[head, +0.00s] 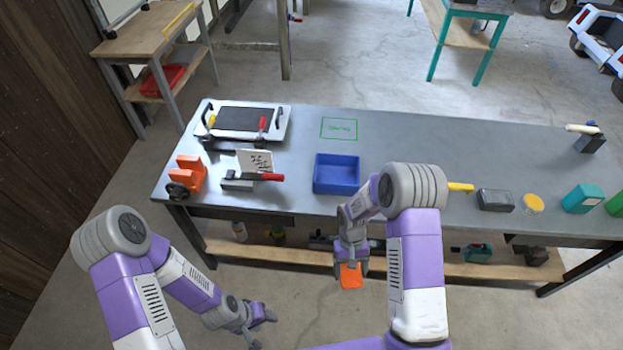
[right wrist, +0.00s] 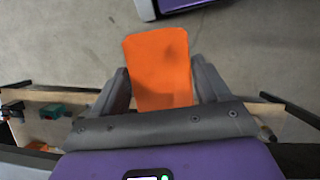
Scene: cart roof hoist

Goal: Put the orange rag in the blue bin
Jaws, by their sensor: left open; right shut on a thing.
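The orange rag (head: 351,276) hangs from my right gripper (head: 350,264), which is shut on it in front of the table's front edge. In the right wrist view the rag (right wrist: 160,68) shows as a flat orange piece between the two fingers (right wrist: 162,88). The blue bin (head: 337,175) stands on the table near its front edge, behind and above the right gripper in the head view, and looks empty. My left gripper (head: 258,327) is open and empty, low in front of the table at the left.
The grey table (head: 420,145) carries an orange clamp-like part (head: 188,175), a tool with a red handle (head: 262,177), a tray (head: 245,121), a black box (head: 495,200) and a teal box (head: 581,198). A lower wooden shelf (head: 290,255) holds small items. The tabletop behind the bin is clear.

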